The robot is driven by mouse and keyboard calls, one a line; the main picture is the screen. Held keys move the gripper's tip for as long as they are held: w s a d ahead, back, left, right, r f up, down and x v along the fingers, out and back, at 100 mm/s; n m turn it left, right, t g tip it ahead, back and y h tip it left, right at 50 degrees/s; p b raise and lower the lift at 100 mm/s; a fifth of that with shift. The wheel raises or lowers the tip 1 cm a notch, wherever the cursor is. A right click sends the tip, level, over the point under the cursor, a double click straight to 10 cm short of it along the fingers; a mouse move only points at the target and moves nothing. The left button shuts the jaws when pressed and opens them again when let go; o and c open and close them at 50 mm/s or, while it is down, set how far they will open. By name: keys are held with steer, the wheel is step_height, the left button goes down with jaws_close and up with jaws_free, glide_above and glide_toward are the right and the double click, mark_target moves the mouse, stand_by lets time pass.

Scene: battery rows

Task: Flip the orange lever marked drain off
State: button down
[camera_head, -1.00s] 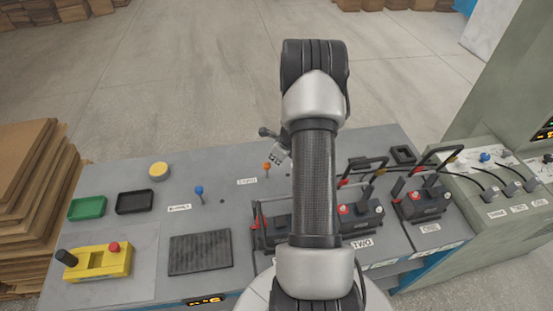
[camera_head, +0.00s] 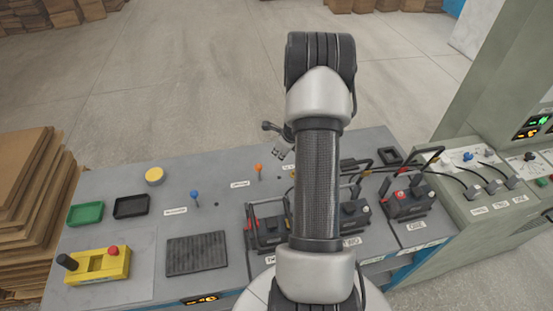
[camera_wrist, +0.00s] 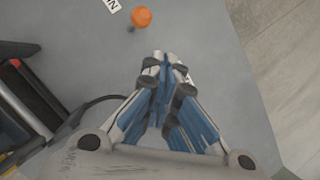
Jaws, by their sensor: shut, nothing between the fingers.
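The orange lever (camera_head: 259,168) stands on the grey bench top, with a small white label (camera_head: 240,184) to its left, too small to read in the head view. In the wrist view its round orange knob (camera_wrist: 141,17) is at the top edge, beside a label (camera_wrist: 112,5) cut off so that only the letters "IN" show. My gripper (camera_head: 277,154) is above the bench, just right of and beyond the lever. In the wrist view my gripper (camera_wrist: 165,56) has its fingertips together and empty, apart from the knob.
A blue lever (camera_head: 194,195) stands left of the orange one. Black battery units with raised handles, such as the right one (camera_head: 408,203), stand right of it, with cables to a grey cabinet (camera_head: 480,205). A yellow box (camera_head: 98,264) and green tray (camera_head: 86,213) are at left.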

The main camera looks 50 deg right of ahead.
steer(key=r, duration=0.2)
steer(key=d+r+p, duration=0.1)
steer(key=r, duration=0.1)
steer(key=shift+r, duration=0.4)
steer(key=shift+a, duration=0.1)
